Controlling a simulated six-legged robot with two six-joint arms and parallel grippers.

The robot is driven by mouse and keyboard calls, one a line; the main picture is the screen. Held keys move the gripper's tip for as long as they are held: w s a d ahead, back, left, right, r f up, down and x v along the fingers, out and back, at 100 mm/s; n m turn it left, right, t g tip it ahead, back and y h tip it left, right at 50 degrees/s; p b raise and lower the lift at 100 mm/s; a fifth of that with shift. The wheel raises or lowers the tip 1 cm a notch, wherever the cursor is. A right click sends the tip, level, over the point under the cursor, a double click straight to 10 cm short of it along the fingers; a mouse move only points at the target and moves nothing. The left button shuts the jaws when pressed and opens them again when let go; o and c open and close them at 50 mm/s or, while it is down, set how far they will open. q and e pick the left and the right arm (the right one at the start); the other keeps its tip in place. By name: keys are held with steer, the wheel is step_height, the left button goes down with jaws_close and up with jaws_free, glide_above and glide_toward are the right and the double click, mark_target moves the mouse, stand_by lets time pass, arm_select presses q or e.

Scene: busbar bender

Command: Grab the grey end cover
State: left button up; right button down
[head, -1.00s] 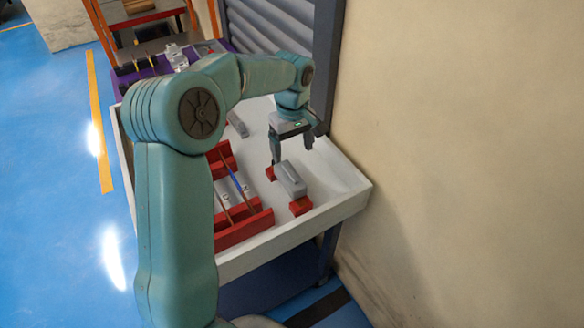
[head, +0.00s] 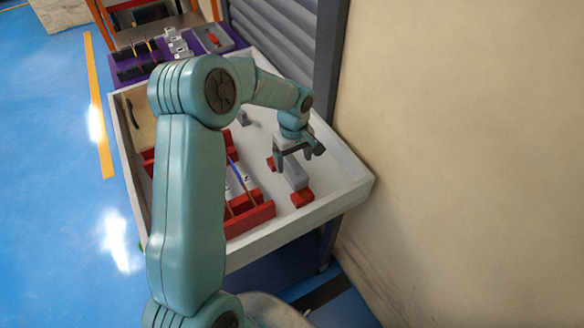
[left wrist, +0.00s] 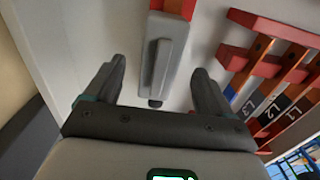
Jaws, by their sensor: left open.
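The grey end cover (head: 297,178) is a long grey piece with a raised ridge. It lies on red support blocks (head: 302,198) in the white tray, partly hidden by my gripper in the head view. My left gripper (head: 298,157) is over its far part, pointing down, open and empty. In the left wrist view the cover (left wrist: 161,68) lies between the two spread fingers, with a gap on either side. Its far end rests by a red block (left wrist: 172,8). My right gripper is not in view.
The white tray (head: 352,186) has a raised rim. Left of the cover is a red rack (head: 250,217) with copper-coloured bars. A small grey part (head: 243,118) lies farther back. A beige wall (head: 460,130) stands close on the right. A purple surface with parts (head: 190,66) is behind.

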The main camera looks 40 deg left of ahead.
mark_target(293, 165)
arm_select(q)
steer(key=shift+s+f, duration=0.1)
steer(key=shift+f, duration=0.1)
steer(key=f, duration=0.2)
steer(key=f+p, duration=0.1)
steer(key=f, duration=0.2)
steer(key=shift+a+p, duration=0.2)
steer(key=shift+p, duration=0.1)
steer(key=shift+d+r, duration=0.1)
steer(key=shift+r, duration=0.1)
steer(key=shift+c, duration=0.3)
steer(key=shift+f, duration=0.1)
steer(key=c, duration=1)
